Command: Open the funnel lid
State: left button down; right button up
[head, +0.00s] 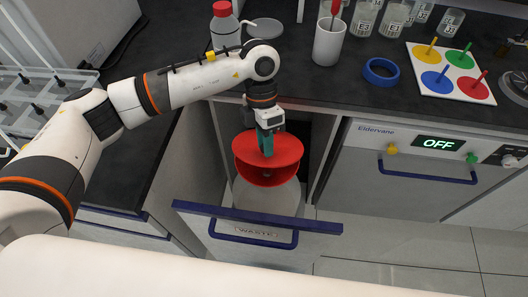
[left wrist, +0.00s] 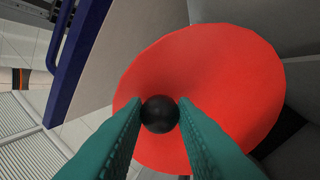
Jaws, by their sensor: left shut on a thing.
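The red funnel (head: 285,176) shows just below the lid in the head view, on top of a pale waste container (head: 265,201) in the pulled-out drawer. My left gripper (head: 266,143) comes down from above, its teal fingers shut on the knob. In the left wrist view the fingertips (left wrist: 160,102) lie on both sides of the knob, with the lid (left wrist: 220,80) behind. How wide the gap between lid and funnel is, I cannot tell. My right gripper is not in view.
The waste drawer front (head: 258,217) with its blue handle stands open below the dark counter (head: 330,90). A white cup (head: 328,45), blue tape ring (head: 381,71) and red-capped bottle (head: 223,27) stand on the counter. A dishwasher-like appliance (head: 400,180) reading OFF is at right.

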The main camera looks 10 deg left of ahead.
pick_arm(q)
jog(key=shift+w+r+g, duration=0.6)
jog(key=shift+w+r, duration=0.25)
jog(key=shift+w, duration=0.05)
